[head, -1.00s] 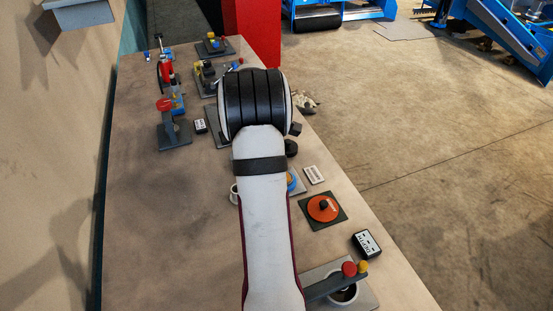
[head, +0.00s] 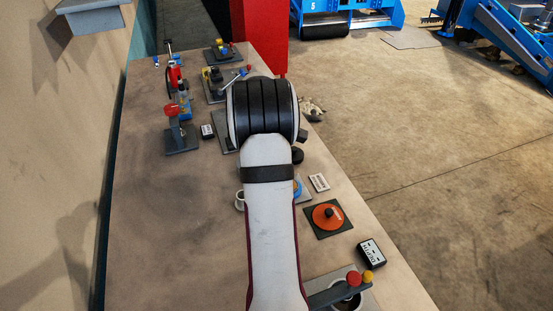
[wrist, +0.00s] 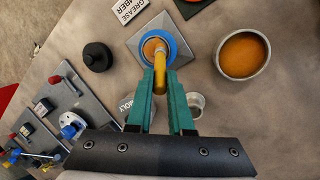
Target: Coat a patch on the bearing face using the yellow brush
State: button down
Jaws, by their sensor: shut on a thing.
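In the wrist view, my gripper (wrist: 160,82) has teal fingers shut on the yellow brush (wrist: 160,76). The brush points away from the fingers, with its far end over the blue ring-shaped bearing (wrist: 174,38) on a grey square plate (wrist: 135,41). An orange-tan face (wrist: 151,46) shows inside the blue ring, partly covered by the brush. I cannot tell whether the brush touches the face or whether the colour is a coating. In the head view, my arm hides the gripper and brush; a small blue part of the bearing (head: 297,189) shows beside it.
A round cup of orange-brown material (wrist: 243,54) stands right of the bearing. A black knob (wrist: 97,57) is to its left and a grease label card (wrist: 128,8) above. A small metal cup (wrist: 195,102) is beside the fingers.

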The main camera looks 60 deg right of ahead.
notch_tip(320, 180, up, 8)
jog(key=s+a, duration=0.1)
dwell(0.7)
jog(key=shift+a+r, duration=0.1)
jog(key=w+a+r, duration=0.2)
jog(key=w+a, duration=0.5)
jog(key=a, duration=0.3)
jog(key=w+a+r, duration=0.3)
jog(key=w+a, duration=0.5)
jog(key=a, duration=0.2)
jog(key=a+r, duration=0.2)
jog(key=a, duration=0.9)
jog(key=a+r, duration=0.1)
jog(key=a, duration=1)
jog(key=shift+s+a+r+m, duration=0.2)
jog(key=shift+r+m, duration=0.1)
jog(key=shift+r, duration=0.1)
jog(key=shift+d, duration=0.1)
